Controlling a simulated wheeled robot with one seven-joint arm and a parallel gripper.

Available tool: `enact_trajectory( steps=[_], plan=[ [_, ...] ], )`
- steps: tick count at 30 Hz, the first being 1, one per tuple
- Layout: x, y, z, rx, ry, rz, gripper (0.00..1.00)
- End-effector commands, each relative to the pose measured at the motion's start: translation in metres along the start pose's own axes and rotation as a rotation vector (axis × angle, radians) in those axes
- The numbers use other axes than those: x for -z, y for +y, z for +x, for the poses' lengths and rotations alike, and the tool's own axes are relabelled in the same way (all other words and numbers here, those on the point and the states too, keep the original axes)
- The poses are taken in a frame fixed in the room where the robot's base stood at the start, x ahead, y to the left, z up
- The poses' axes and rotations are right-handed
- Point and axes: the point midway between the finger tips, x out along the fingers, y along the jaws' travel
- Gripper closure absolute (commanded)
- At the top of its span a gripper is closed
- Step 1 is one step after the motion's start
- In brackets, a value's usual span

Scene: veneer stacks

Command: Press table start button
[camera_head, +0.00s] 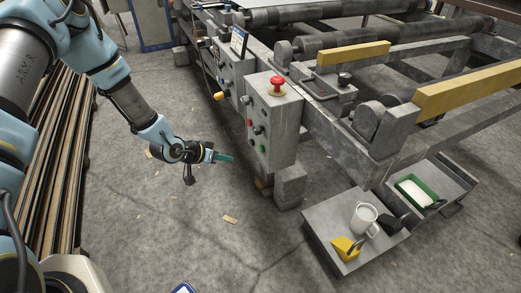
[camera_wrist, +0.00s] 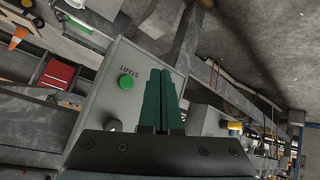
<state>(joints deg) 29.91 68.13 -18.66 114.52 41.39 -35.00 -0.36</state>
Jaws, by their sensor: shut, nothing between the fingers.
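The grey control box (camera_head: 283,125) stands on the side of the table frame. Its front carries a green button (camera_head: 263,149) low down. In the wrist view a round green button (camera_wrist: 126,82) with the label START sits on the grey panel (camera_wrist: 104,106). My gripper (camera_head: 231,158) is in front of the box, at about the height of the green button, and a gap shows between them. In the wrist view the green fingers of my gripper (camera_wrist: 160,73) are shut together and empty. They point at the panel, right of the START button, and hide part of the panel.
A red mushroom button (camera_head: 277,85) tops the box, and a second control box (camera_head: 233,68) stands behind it. A low grey tray (camera_head: 325,232) with a mug (camera_head: 363,219) and a yellow item (camera_head: 345,248) is at the right. Long boards lie at the left. The floor between is mostly clear.

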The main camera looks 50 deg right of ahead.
Motion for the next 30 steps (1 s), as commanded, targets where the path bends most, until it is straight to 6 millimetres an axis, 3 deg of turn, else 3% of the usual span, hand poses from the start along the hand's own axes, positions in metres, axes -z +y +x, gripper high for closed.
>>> enact_trajectory(
  steps=[18, 30],
  plan=[
    [0.036, 0.037, 0.052, 0.0, 0.0, 0.002, 1.0],
    [0.044, 0.043, 0.059, 0.0, 0.0, 0.0, 1.0]
  ],
)
